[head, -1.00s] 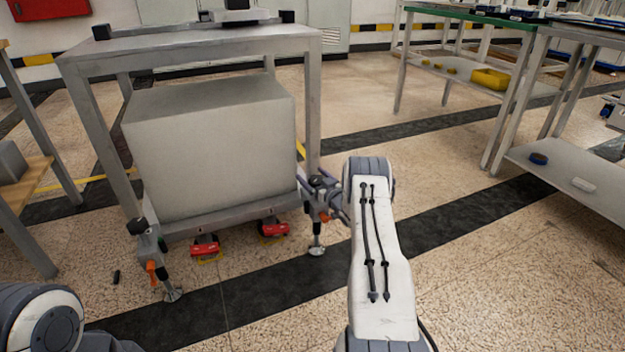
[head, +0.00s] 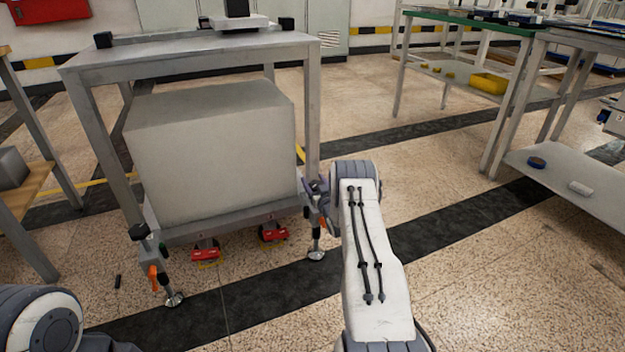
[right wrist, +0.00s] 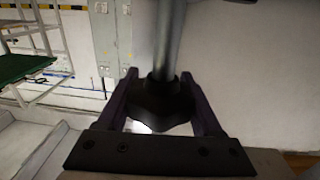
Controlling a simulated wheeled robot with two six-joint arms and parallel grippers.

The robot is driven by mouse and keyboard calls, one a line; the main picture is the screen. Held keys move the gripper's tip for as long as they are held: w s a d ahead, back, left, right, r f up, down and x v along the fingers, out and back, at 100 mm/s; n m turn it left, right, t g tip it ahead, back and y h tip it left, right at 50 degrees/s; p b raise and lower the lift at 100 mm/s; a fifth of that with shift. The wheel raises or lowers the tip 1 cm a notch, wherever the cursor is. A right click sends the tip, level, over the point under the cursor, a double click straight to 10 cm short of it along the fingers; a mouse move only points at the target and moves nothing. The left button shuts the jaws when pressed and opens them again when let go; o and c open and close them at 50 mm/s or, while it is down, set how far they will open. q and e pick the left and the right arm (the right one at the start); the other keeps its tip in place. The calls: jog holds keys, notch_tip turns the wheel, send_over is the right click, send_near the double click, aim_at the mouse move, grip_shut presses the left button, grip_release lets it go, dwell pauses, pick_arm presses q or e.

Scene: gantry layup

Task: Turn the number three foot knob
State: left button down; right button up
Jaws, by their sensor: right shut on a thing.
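A grey metal stand (head: 190,50) has levelling feet on its legs. At the front right leg, my right gripper (head: 316,190) is at the foot's upper part, partly hidden by my own wrist. In the right wrist view my right gripper (right wrist: 158,88) has its two dark purple fingers on either side of a black lobed knob (right wrist: 160,108), shut on it. A grey metal rod (right wrist: 168,40) rises from the knob. The front left foot also has a black knob (head: 139,231). I cannot read a number on either foot. My left gripper is out of view.
A large grey block (head: 212,150) fills the space under the stand top. Red casters (head: 273,233) sit below it. A wooden bench (head: 28,182) is at the left and shelved tables (head: 465,75) at the right.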

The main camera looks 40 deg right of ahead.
jog(key=m+g+h, duration=0.1)
jog(key=h, duration=0.1)
jog(key=shift+m+h+p, duration=0.3)
jog(key=shift+m, duration=0.1)
jog(key=m+h, duration=0.1)
jog(key=g+h, duration=0.1)
jog(key=shift+s+d+f+m+g+h, duration=0.1)
jog(key=shift+s+d+m+g+h, duration=0.05)
jog(key=shift+d+m+g+h, duration=0.2)
jog(key=m+g+h, duration=0.2)
jog(key=shift+s+d+m+h, duration=0.15)
jog(key=shift+s+m+h, duration=0.1)
jog(key=shift+h, duration=0.1)
jog(key=shift+s+d+m+g+h+b, duration=0.15)
jog(key=shift+m+g+h+b, duration=0.35)
jog(key=shift+g, duration=0.35)
jog(key=shift+s+d+m+g+h+b, duration=0.1)
jog(key=shift+m+g+h+b, duration=0.15)
jog(key=shift+m+g+h, duration=0.45)
jog(key=o, duration=1.4)
jog(key=shift+d, duration=0.1)
jog(key=shift+c, duration=0.2)
jog(key=shift+s, duration=0.1)
